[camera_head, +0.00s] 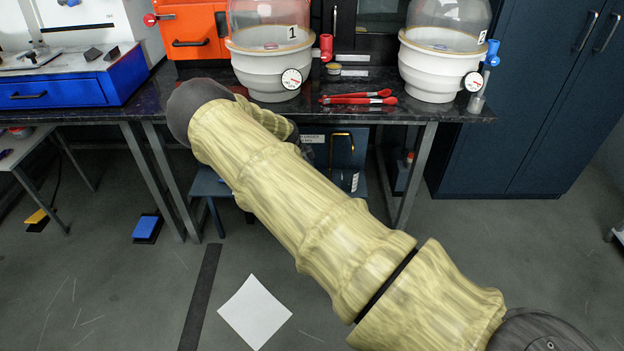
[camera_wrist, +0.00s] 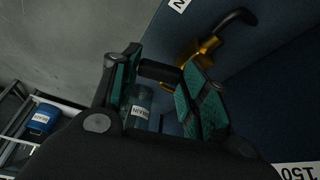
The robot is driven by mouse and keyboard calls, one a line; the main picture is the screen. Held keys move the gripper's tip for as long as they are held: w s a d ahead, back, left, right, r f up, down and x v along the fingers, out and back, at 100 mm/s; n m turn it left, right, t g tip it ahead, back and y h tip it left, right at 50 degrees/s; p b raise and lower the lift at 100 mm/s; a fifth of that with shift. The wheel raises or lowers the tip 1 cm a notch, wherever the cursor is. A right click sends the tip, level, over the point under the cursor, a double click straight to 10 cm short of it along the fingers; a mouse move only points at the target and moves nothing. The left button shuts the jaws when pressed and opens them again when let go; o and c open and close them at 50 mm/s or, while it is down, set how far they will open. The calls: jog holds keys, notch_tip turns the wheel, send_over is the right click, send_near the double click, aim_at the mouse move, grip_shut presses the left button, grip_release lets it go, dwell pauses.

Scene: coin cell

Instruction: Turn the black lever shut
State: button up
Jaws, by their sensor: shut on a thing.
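In the wrist view, my gripper (camera_wrist: 160,68) has green-padded fingers on both sides of a short black bar, the black lever (camera_wrist: 159,71), and is shut on it. The lever lies close to a brass valve fitting (camera_wrist: 203,48) on a dark blue panel. A curved black piece (camera_wrist: 237,18) runs from the brass fitting to the upper right; whether it belongs to the lever I cannot tell. The right finger hides part of the fitting. In the head view my forearm hides the gripper and lever under the bench.
A clear bottle with a white label (camera_wrist: 139,105) shows beyond the fingers. A blue labelled container (camera_wrist: 42,120) is at left. In the head view, the dark bench (camera_head: 330,103) carries two white domed vessels (camera_head: 266,68) and red-handled tools (camera_head: 358,99). Open floor lies in front.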

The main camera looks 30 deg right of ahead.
jog(key=shift+w+a, duration=0.15)
jog(key=shift+w, duration=0.05)
jog(key=o, duration=1)
jog(key=shift+s, duration=0.1)
jog(key=s+v, duration=0.1)
jog(key=v, duration=0.6)
jog(key=shift+w+r, duration=0.25)
jog(key=shift+w, duration=0.3)
